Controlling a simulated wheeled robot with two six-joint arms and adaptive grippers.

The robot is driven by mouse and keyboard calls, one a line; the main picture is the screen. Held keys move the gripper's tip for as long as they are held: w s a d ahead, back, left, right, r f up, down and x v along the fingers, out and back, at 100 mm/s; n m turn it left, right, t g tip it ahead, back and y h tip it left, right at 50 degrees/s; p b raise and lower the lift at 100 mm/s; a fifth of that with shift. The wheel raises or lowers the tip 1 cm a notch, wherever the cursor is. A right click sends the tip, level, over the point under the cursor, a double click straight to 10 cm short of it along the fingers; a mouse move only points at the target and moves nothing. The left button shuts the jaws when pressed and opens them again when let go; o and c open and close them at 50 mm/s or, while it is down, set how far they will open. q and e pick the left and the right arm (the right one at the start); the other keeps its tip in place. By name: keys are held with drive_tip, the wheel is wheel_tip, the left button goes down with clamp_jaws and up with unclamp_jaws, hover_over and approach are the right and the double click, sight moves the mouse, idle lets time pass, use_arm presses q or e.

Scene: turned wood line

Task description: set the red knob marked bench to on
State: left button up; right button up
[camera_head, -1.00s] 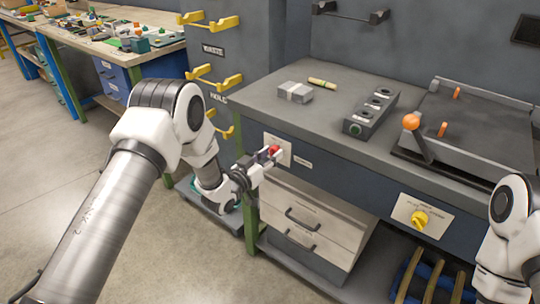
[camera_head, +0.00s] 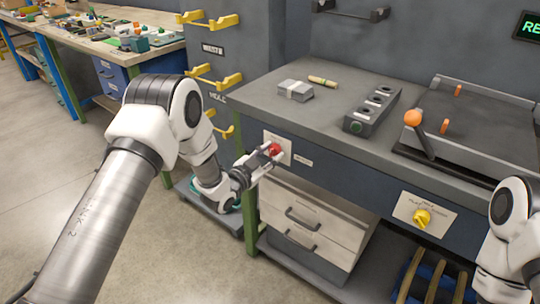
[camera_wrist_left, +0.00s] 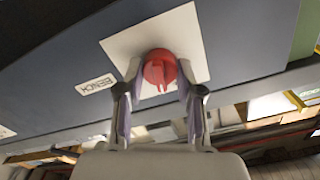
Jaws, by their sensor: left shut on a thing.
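The red knob (camera_head: 275,149) sits on a pale square plate (camera_head: 285,142) on the bench's front panel. In the left wrist view the red knob (camera_wrist_left: 160,69) shows a raised grip bar, and a label reading BENCH (camera_wrist_left: 95,85) is beside the plate. My left gripper (camera_head: 270,154) is at the knob, with one finger on each side; in the left wrist view its fingers (camera_wrist_left: 159,84) are shut on the knob. My right arm shows at the right edge of the head view, but its gripper is out of view.
A yellow knob (camera_head: 421,218) is on another plate farther right. On the bench top are a grey block (camera_head: 296,91), a box with round buttons (camera_head: 371,112) and an orange-knobbed lever (camera_head: 413,118). Drawers (camera_head: 308,225) are below. A display (camera_head: 529,27) with green letters is lit at upper right.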

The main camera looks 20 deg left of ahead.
use_arm(q)
drive_tip(key=shift+m, duration=1.1)
drive_tip(key=o, duration=1.1)
drive_tip(key=shift+o, duration=0.2)
drive_tip(key=v, duration=1.2)
